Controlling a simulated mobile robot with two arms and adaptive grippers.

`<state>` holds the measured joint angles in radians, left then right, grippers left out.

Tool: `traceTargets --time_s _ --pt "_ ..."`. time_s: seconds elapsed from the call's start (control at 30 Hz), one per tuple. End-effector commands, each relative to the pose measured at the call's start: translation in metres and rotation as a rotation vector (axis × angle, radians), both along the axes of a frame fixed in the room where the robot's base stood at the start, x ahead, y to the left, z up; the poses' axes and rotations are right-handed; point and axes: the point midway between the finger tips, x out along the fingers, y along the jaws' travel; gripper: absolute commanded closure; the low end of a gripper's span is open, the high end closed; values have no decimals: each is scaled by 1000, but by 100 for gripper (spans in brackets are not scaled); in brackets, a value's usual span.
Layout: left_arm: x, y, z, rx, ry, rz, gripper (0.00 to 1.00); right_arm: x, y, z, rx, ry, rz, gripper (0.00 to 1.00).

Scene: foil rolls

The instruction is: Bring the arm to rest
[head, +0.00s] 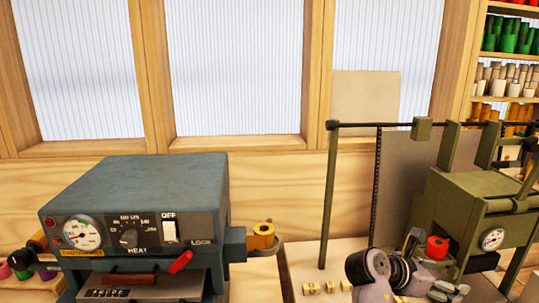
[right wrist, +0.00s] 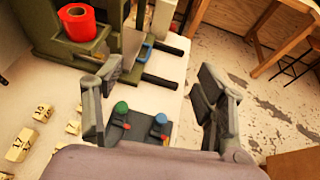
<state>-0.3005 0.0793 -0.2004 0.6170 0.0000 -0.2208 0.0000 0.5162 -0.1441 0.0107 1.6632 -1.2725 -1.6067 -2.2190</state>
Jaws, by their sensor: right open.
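My right gripper (head: 428,268) is low at the right in the head view, in front of the olive-green machine (head: 470,205). In the right wrist view its two grey fingers (right wrist: 160,95) stand wide apart with nothing held between them. A red foil roll (head: 437,247) sits on the green machine; it also shows at the top left of the right wrist view (right wrist: 76,22), apart from the fingers. A gold foil roll (head: 262,237) sits on a holder at the right side of the blue-grey machine (head: 135,195). My left gripper is not in view.
Small numbered wooden blocks (right wrist: 20,145) lie on the pale tabletop left of the gripper. Green and blue knobs (right wrist: 122,107) show beyond the palm, between the fingers. A wooden stool (right wrist: 280,40) stands on the worn floor. Shelves (head: 505,60) hold coloured rolls at the right.

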Motion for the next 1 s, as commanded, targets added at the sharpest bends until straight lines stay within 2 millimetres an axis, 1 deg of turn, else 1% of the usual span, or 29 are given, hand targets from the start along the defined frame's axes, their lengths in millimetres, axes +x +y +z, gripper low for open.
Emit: traceTargets --time_s 0.03,0.33,0.47,0.63,0.77,0.8,0.87,0.9,0.97,1.0 --pt "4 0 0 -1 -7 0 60 -2 0 -5 10 -12 -1 35" --pt "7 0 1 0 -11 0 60 -17 3 -43 126 -168 -31 35" --pt "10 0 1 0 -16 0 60 -29 6 -66 202 -260 -54 35" --pt "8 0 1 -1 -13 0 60 -49 15 -102 339 -406 -106 35" --pt "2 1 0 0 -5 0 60 -77 28 -138 501 -552 -187 35" --pt "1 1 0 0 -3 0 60 -89 34 -150 564 -604 -225 35" --pt "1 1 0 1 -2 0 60 -107 45 -168 665 -680 -293 35" --pt "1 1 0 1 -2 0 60 -120 53 -178 735 -726 -344 35" --pt "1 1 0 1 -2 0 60 -141 66 -191 835 -788 -429 35" --pt "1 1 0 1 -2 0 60 -154 76 -198 900 -823 -492 35"
